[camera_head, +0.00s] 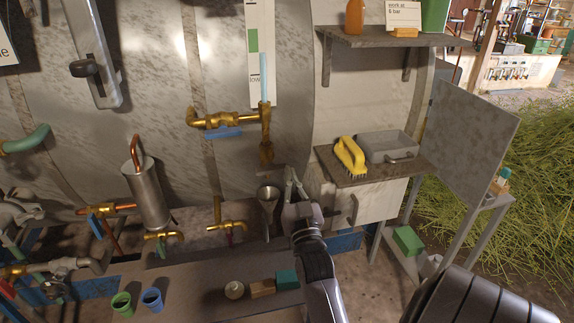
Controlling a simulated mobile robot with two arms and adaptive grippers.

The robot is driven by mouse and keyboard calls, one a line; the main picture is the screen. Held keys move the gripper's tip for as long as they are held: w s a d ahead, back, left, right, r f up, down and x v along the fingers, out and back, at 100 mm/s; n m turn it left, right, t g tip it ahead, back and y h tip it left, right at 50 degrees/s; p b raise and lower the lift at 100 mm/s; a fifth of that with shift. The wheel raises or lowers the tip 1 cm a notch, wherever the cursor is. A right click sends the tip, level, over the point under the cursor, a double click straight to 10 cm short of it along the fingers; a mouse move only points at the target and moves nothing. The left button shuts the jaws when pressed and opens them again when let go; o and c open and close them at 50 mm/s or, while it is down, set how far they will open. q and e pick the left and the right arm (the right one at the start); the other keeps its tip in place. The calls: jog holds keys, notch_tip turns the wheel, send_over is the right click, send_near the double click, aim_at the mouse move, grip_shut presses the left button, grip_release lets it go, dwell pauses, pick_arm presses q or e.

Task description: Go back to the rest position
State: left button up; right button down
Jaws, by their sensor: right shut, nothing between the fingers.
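My right gripper (291,183) is shut and empty. Its arm reaches up from the bottom of the picture, and its fingertips point up towards the steel tank (345,105). The gripper is just right of a grey metal funnel (268,194) and left of the front of a pale box under the lower shelf. I cannot tell whether the fingers touch anything. My left gripper is not in view.
Brass pipework (222,120) juts out left of my gripper. Green (121,304) and blue (152,300) cups stand on the bench. An open grey door panel (465,140) stands right.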

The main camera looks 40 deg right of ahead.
jog(key=w+a+f+n+g+y, duration=0.1)
jog(key=a+f+n+g+y, duration=0.3)
jog(key=f, duration=0.8)
jog(key=w+a+f+m+t+y, duration=0.1)
jog(key=w+a+f+y, duration=0.15)
jog(key=a+f, duration=0.6)
jog(key=s+a+f+n+g+y+p, duration=0.1)
jog(key=s+a+f+g+y, duration=0.15)
jog(key=f, duration=0.75)
jog(key=s+a+f+n+g+y, duration=0.1)
jog(key=s+a+f, duration=0.25)
jog(key=f, duration=0.55)
jog(key=s+a+f+n+g+y+p, duration=0.1)
jog(key=s+a+f+g, duration=0.15)
jog(key=s+f, duration=0.7)
jog(key=s+a+f+n+g+y, duration=0.15)
jog(key=s+f+g, duration=0.25)
jog(key=s+f, duration=0.5)
jog(key=s+f+n+g, duration=0.1)
jog(key=s+f+g, duration=0.1)
jog(key=s, duration=0.8)
jog(key=s+f+n+g, duration=0.1)
jog(key=s+f+g, duration=0.1)
jog(key=s, duration=0.7)
jog(key=shift+s+d+f+h, duration=0.25)
jog(key=shift+s+f+h, duration=0.1)
jog(key=shift+f+h, duration=0.1)
